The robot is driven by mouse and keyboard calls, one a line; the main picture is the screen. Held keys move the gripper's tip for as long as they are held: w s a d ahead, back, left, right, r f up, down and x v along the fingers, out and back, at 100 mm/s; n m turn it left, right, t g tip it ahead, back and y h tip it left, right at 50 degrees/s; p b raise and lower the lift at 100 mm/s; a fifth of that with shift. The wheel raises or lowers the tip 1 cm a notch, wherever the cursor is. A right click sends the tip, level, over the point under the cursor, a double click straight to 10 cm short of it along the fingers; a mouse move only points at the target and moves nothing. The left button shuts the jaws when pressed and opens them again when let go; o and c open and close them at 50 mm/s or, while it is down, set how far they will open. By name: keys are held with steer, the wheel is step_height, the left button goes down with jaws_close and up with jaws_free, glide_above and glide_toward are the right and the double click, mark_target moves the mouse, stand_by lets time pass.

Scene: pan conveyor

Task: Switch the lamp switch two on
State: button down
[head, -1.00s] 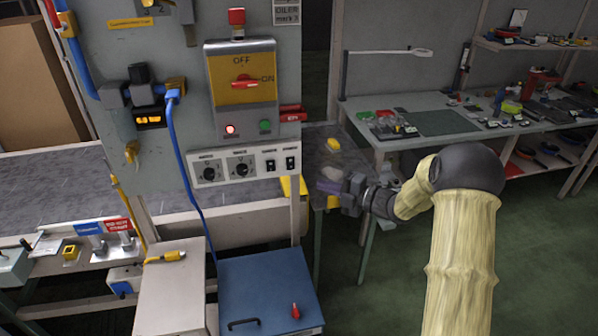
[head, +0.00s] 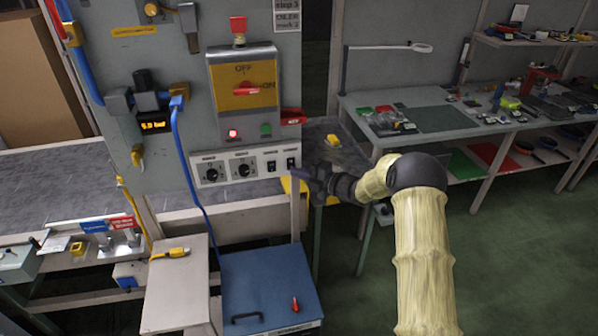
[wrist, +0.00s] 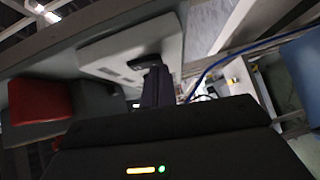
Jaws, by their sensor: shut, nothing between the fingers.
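A light panel strip (head: 250,165) carries two black rotary knobs on its left and two small black rocker switches on its right. The left rocker (head: 271,167) is clear of my gripper. The right rocker (head: 291,164) is just above and left of my gripper's tips. The labels are too small to read. My gripper (head: 301,173) is shut and empty, pointing left at the right end of the strip. In the wrist view its dark fingers (wrist: 157,88) reach up to a black switch (wrist: 145,61) on the pale panel. I cannot tell whether they touch it.
Above the strip is a yellow OFF/ON plate (head: 243,88) with a red handle, a lit red lamp (head: 233,134) and a green button (head: 265,129). A red part (head: 293,117) juts from the cabinet's right edge; a red block (wrist: 40,101) is near in the wrist view. A blue box (head: 268,285) stands below.

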steer(key=shift+f+b, duration=0.1)
steer(key=shift+b, duration=0.2)
steer(key=shift+w+b, duration=0.15)
steer(key=shift+b, duration=0.55)
steer(key=s+d+f+b, duration=0.1)
steer(key=s+d+b, duration=0.4)
steer(key=s+d, duration=0.3)
steer(key=shift+s+d+f, duration=0.2)
steer(key=shift+s+d, duration=0.05)
steer(key=shift+d, duration=0.7)
